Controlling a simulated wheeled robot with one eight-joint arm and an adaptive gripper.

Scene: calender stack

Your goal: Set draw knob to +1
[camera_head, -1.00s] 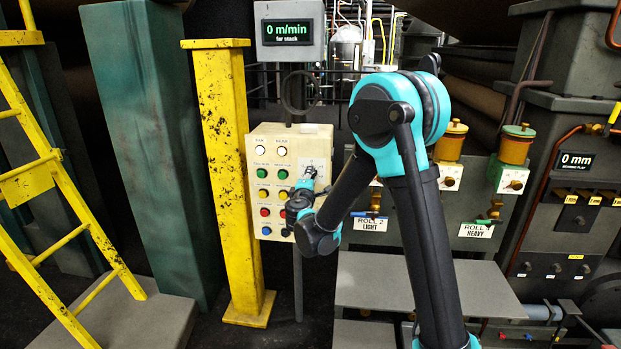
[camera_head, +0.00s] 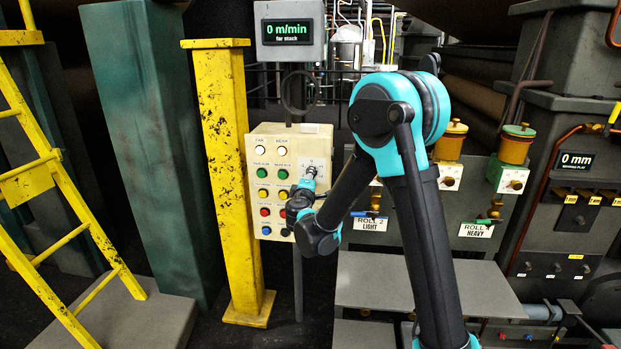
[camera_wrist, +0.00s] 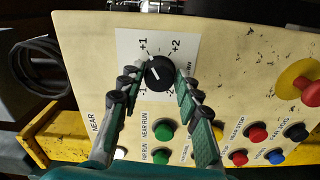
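The draw knob (camera_wrist: 160,73) is a round black knob on a white scale plate (camera_wrist: 128,50) marked +1, +2, -1 and -2. A pale pointer mark shows on its left part in the wrist view; I cannot tell its exact setting. My gripper (camera_wrist: 157,74) is open, with one finger on each side of the knob and a visible gap to it. In the head view my gripper (camera_head: 308,175) is in front of the right side of the cream control panel (camera_head: 258,137), and it hides the knob there.
Coloured buttons, including a green one (camera_wrist: 163,129) and a red one (camera_wrist: 258,133), lie below the knob in the wrist view. A large red mushroom button (camera_wrist: 307,93) on yellow is at the right. A yellow post (camera_head: 228,170) stands left of the panel.

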